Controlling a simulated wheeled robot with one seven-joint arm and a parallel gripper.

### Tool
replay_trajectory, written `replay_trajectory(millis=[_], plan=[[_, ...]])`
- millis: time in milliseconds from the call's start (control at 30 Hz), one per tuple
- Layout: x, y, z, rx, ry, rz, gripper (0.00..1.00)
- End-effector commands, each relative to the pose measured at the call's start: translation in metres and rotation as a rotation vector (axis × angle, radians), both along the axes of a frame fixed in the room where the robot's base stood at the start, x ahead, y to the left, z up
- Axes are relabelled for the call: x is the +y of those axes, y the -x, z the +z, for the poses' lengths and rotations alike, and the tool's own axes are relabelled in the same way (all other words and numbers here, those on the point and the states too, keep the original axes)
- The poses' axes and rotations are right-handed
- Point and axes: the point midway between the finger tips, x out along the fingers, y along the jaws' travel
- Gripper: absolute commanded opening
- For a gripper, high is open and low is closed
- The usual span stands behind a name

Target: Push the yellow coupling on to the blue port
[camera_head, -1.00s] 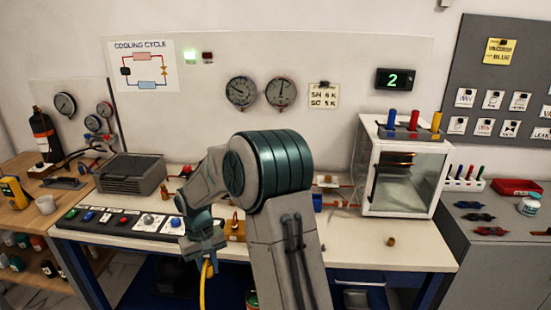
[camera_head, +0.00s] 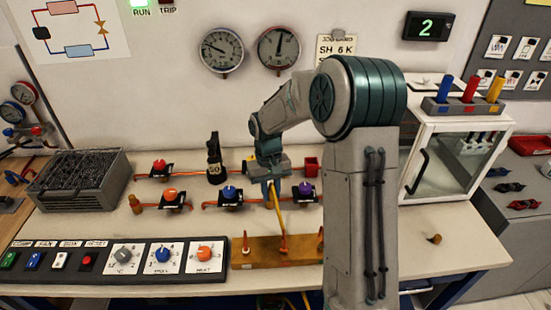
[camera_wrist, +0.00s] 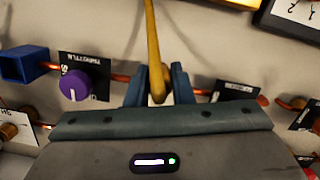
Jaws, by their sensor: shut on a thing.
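My gripper (camera_head: 270,185) is over the bench among the valves, shut on the yellow coupling at the end of a yellow hose (camera_head: 277,215). In the wrist view, the coupling (camera_wrist: 158,84) is pinched between the two blue-grey fingers of my gripper (camera_wrist: 158,96), and the hose leads up out of the frame. The blue port (camera_wrist: 22,65) is a square fitting on a copper pipe at the left of the wrist view, beside the purple knob (camera_wrist: 75,85). The coupling is apart from it. My arm hides this port in the head view.
An orange-brown block (camera_head: 262,251) stands in front of my gripper. Knobbed valves on copper pipes surround the gripper, including a blue knob (camera_head: 230,192). A red port (camera_head: 311,164) is behind. A glass-fronted cabinet (camera_head: 455,155) stands at the right.

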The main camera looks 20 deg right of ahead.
Motion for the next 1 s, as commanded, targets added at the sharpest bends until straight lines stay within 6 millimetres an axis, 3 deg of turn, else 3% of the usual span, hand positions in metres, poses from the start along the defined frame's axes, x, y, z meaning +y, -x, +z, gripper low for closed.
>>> replay_trajectory(millis=[1000], plan=[[-0.006, -0.026, 0.026, 0.0, 0.002, 1.532, 0.0]])
